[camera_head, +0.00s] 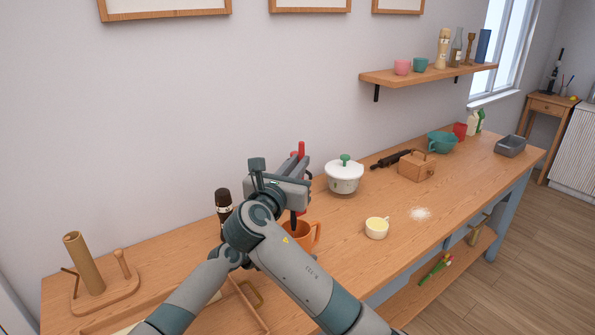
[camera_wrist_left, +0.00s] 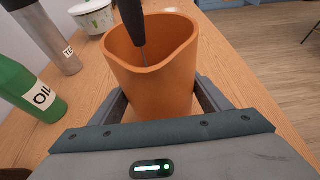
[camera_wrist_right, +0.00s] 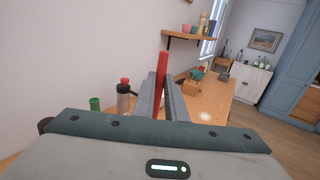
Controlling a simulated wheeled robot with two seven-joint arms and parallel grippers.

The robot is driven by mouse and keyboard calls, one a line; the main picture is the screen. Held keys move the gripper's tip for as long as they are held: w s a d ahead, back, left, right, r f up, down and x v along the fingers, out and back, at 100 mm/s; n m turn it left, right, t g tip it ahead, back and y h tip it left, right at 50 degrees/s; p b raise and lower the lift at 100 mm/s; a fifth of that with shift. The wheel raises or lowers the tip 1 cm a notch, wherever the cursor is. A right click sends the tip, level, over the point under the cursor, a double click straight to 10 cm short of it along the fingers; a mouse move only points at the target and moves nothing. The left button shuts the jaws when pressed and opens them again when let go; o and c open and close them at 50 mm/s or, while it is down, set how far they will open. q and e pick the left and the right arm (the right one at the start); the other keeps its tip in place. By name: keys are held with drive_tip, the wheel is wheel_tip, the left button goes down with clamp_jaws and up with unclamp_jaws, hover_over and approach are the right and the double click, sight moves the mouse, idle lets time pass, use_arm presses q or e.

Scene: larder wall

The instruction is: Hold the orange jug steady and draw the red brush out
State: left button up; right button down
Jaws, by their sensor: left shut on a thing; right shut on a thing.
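The orange jug (camera_head: 314,235) stands on the counter, partly hidden behind my right arm. In the left wrist view the jug (camera_wrist_left: 150,85) is upright between the fingers of my left gripper (camera_wrist_left: 158,103), which is shut on it. A black-handled utensil (camera_wrist_left: 132,22) with a thin grey shaft stands in the jug. My right gripper (camera_head: 297,175) is above the jug, shut on the red brush (camera_head: 301,149). The red brush (camera_wrist_right: 163,66) also shows upright between the fingers in the right wrist view. Its lower end is hidden; no red shows inside the jug's mouth.
A green oil bottle (camera_wrist_left: 28,90) and a steel flask (camera_wrist_left: 45,35) stand left of the jug. A white pot (camera_head: 344,177) stands behind it, and a cup with yellow contents (camera_head: 377,229) to its right. A paper-roll stand (camera_head: 105,290) is at far left.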

drive_tip(key=shift+r, duration=2.9)
drive_tip(key=shift+s, duration=0.15)
drive_tip(key=s, duration=0.9)
drive_tip(key=shift+s, duration=0.4)
drive_tip(key=shift+a, duration=0.1)
use_arm(q)
drive_tip(key=o, duration=1.3)
drive_tip(key=shift+a, duration=0.15)
drive_tip(key=v, duration=1.1)
drive_tip(key=shift+s+a+r, duration=0.1)
drive_tip(key=shift+s+a, duration=0.15)
drive_tip(key=shift+s, duration=0.05)
